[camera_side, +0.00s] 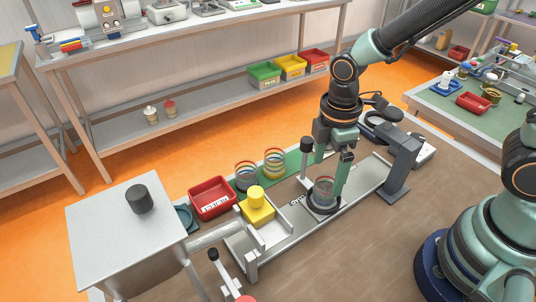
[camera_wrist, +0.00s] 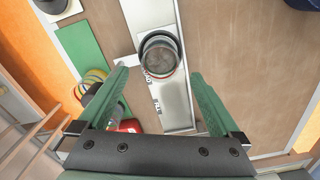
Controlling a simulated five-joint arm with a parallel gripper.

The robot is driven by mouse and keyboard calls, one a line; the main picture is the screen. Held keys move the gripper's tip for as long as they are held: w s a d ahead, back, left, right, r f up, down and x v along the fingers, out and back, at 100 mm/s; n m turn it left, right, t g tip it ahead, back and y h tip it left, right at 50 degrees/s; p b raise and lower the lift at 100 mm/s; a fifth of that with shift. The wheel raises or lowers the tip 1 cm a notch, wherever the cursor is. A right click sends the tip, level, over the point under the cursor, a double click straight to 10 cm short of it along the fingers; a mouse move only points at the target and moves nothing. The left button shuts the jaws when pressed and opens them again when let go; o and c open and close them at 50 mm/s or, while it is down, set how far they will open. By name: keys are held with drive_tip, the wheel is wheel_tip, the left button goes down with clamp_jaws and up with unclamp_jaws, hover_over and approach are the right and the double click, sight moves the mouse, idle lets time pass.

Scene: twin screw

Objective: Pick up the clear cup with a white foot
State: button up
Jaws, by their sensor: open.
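A clear cup (camera_side: 323,191) with thin coloured bands stands upright on a dark round seat on the pale rail; its foot's colour is hard to tell. It also shows in the wrist view (camera_wrist: 159,56), seen from above. My gripper (camera_side: 324,187) is open, pointing down, with its fingers on either side of this cup in the side view. In the wrist view my gripper (camera_wrist: 160,76) has the cup centred between and slightly beyond its fingertips. I see no clear contact. Two more clear banded cups, one left (camera_side: 246,175) and one right (camera_side: 274,163), stand by the green strip.
A yellow block (camera_side: 257,206) sits on the rail's left end, with a red bin (camera_side: 211,198) behind it. A grey upright bracket (camera_side: 401,165) stands right of my gripper. A black-knobbed post (camera_side: 307,145) is close to the left finger. Brown table is bare in front.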

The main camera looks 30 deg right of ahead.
sight(327, 184)
drive_tip(key=f, duration=0.4)
drive_tip(key=shift+s+d, duration=0.15)
drive_tip(key=shift+d, duration=0.1)
drive_tip(key=shift+f, duration=0.65)
drive_tip(key=c, duration=1.5)
drive_tip(key=shift+r, duration=0.15)
